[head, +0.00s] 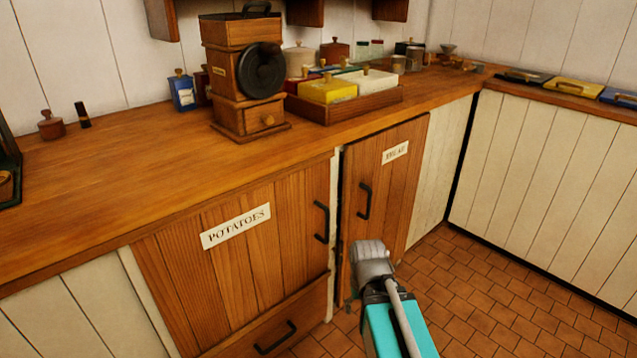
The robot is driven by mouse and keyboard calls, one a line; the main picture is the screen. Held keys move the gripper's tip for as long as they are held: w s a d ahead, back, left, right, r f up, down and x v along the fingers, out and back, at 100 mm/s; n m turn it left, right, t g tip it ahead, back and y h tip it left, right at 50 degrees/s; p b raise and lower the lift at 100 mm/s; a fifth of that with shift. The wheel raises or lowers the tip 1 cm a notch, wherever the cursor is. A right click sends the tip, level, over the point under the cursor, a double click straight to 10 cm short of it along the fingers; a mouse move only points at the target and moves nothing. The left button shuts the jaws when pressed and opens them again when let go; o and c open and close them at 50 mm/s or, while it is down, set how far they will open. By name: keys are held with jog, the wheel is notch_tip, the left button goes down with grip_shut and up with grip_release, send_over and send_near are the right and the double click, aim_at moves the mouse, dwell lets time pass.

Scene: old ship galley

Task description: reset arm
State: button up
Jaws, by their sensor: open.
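My arm comes in from the bottom of the head view, with a teal link and a rounded grey joint in front of the cupboard doors. My gripper cannot be made out; only these arm parts show, so its fingers and anything between them are hidden. The arm's grey end overlaps the lower part of the right wooden door (388,190) in the picture. Whether it touches the door cannot be told.
A wooden counter (110,175) holds a coffee grinder (243,75), a tray (365,105) of coloured boxes, and jars. A door labelled POTATOES (270,240) has a drawer (275,325) below. White panelled cupboards (545,180) stand right. The tiled floor (480,290) is clear.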

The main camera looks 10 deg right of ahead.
notch_tip(320, 180, up, 37)
jog(key=p, duration=3.6)
jog(key=shift+r, duration=0.1)
